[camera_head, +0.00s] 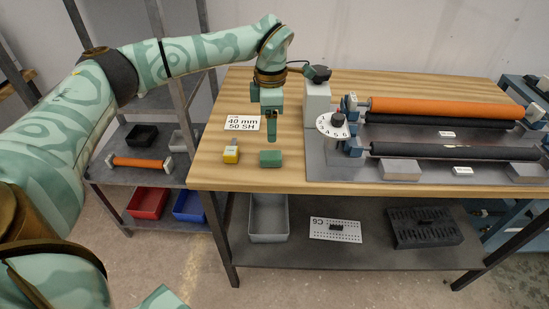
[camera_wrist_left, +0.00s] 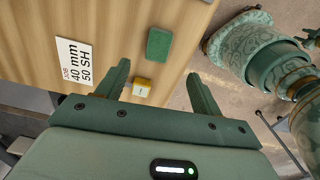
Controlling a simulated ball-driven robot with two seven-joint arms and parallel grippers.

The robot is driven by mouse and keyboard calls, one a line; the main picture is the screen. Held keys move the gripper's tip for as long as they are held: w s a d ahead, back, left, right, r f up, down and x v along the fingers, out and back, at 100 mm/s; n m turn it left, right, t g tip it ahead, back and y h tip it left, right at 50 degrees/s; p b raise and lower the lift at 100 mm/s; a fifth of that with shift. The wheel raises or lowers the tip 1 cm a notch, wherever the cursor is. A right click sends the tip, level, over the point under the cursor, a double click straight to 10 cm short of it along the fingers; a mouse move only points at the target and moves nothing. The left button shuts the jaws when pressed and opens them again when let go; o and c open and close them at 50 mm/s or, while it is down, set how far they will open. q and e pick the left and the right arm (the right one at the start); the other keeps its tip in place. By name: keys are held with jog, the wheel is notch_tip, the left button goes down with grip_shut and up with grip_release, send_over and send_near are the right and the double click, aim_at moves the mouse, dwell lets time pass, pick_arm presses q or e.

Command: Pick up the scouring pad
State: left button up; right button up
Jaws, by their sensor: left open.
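The scouring pad, a dark green block (camera_head: 270,158), lies flat near the front edge of the wooden table. In the left wrist view the pad (camera_wrist_left: 158,43) shows beyond the fingertips, between their lines. My left gripper (camera_head: 271,128) is open and points down above the table, behind the pad in the head view. Its two fingers (camera_wrist_left: 158,75) are spread with nothing held, apart from the pad.
A small yellow item (camera_head: 231,154) stands left of the pad; it also shows between the fingers in the left wrist view (camera_wrist_left: 141,88). A "40 mm 50 SH" card (camera_head: 242,123) lies behind it. The plate processor (camera_head: 420,168) with orange and black rollers stands to the right.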

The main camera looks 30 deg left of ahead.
pick_arm(q)
jog(key=b, duration=0.2)
send_over(269, 155)
jog(key=f, duration=0.5)
jog(key=shift+w+d+f, duration=0.3)
jog(key=shift+f, duration=0.1)
jog(key=shift+s+f, duration=0.1)
jog(key=shift+f, duration=0.25)
jog(key=f, duration=0.1)
jog(key=f+b, duration=0.1)
jog(key=f, duration=0.1)
jog(key=f+b, duration=0.1)
jog(key=f, duration=0.1)
jog(key=shift+s+a+f, duration=0.1)
jog(key=shift+a, duration=0.25)
jog(key=shift+s+r, duration=0.1)
jog(key=shift+r, duration=0.1)
jog(key=shift+c, duration=0.6)
jog(key=c, duration=0.9)
pick_arm(e)
jog(key=f, duration=0.1)
jog(key=s+f, duration=0.1)
jog(key=f, duration=0.2)
jog(key=shift+s+a+f, duration=0.1)
jog(key=shift+s+a, duration=0.1)
jog(key=shift+s, duration=0.05)
